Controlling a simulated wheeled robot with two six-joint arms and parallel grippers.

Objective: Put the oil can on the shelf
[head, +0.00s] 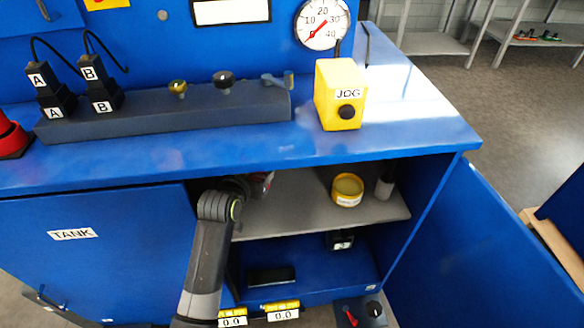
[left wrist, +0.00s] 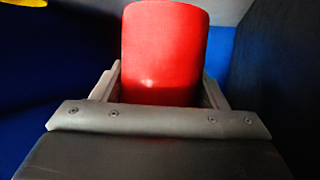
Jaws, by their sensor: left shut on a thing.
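My left gripper (head: 243,184) reaches into the open cabinet, at the left end of the grey shelf (head: 300,207). It is shut on a red cylindrical thing, which looks like the oil can (left wrist: 163,50). In the left wrist view the red body stands between the two fingers. In the head view only a small red and pale part of the can (head: 264,182) shows past the gripper and under the worktop edge. I cannot tell whether its base touches the shelf. My right gripper is not in view.
The shelf's middle is bare. The blue worktop (head: 240,158) overhangs it. An open blue door (head: 480,240) stands at right. A black box (head: 341,240) sits below the shelf.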

